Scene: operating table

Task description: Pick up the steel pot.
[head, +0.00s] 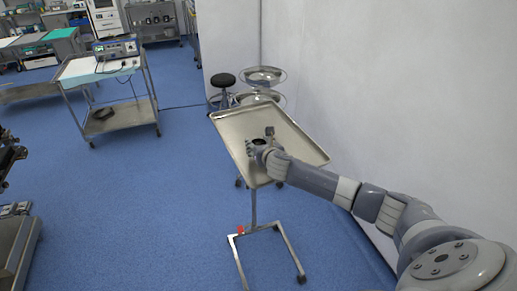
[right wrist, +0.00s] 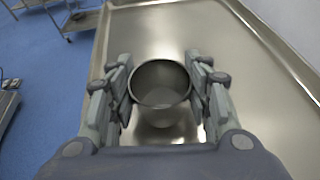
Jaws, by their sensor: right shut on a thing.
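The steel pot (right wrist: 160,98) is a small, round, open-topped metal cup in the middle of the right wrist view. My right gripper (right wrist: 160,77) is shut on it, with one finger on each side. In the head view the right gripper (head: 261,143) is over the steel tray table (head: 240,122), and the pot is small and mostly covered by the fingers. The pot looks upright. I cannot tell whether its base touches the tray. My left gripper is not in view.
The tray has a raised rim and is otherwise bare around the gripper. A white wall (head: 350,80) stands close on the right. Behind the tray are a black stool (head: 223,80) and steel basins (head: 264,75). A cart (head: 105,75) stands at the back left, with open blue floor between.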

